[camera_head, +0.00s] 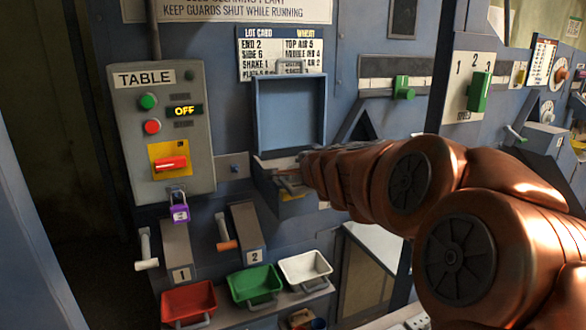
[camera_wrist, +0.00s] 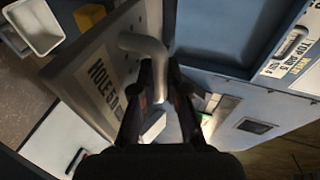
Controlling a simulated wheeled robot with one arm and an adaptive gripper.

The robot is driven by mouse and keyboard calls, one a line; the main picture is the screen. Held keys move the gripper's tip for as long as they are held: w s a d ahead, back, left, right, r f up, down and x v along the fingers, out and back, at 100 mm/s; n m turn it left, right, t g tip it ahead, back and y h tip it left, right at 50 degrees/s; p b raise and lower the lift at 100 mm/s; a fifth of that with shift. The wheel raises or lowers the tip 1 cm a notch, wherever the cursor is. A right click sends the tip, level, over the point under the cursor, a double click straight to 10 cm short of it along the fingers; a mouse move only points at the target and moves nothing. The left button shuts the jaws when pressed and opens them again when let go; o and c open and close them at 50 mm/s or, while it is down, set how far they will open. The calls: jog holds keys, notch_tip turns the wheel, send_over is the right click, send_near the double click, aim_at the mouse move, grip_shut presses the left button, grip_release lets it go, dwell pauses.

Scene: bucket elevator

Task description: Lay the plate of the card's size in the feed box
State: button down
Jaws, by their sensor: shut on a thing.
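My gripper (camera_wrist: 156,78) is shut on the bent grey handle of a flat grey plate (camera_wrist: 88,72) marked "HOLE 5.0"; the last digit is hard to read. In the head view my gripper (camera_head: 288,180) is at the mouth of the feed box (camera_head: 264,162), below its raised blue lid (camera_head: 290,112). My arm hides much of the box and the plate there, so I cannot tell whether the plate touches the box. The lot card (camera_head: 262,58) hangs above; its plate line is cut off by the lid.
A grey TABLE control box (camera_head: 190,110) reads OFF, with a purple padlock (camera_head: 179,212) under its red switch. Chutes 1 (camera_head: 178,246) and 2 (camera_head: 244,222) stand above red (camera_head: 188,300), green (camera_head: 256,280) and white (camera_head: 306,266) trays. Green slide knobs (camera_head: 403,88) are at the right.

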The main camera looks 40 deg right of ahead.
jog(key=shift+w+d+r, duration=0.1)
jog(key=shift+w+d, duration=0.2)
jog(key=w+d, duration=0.3)
jog(key=w+d+f+p, duration=0.1)
jog(key=w+d, duration=0.6)
jog(key=shift+w+d+f+p, duration=0.25)
jog(key=shift+d+p, duration=0.1)
jog(key=shift+w+d+f, duration=0.1)
jog(key=shift+w+d, duration=0.05)
jog(key=shift+f+b, duration=0.95)
jog(key=shift+f, duration=0.75)
jog(key=shift+f, duration=0.1)
jog(key=c, duration=1.2)
grip_release()
jog(key=v, duration=1.2)
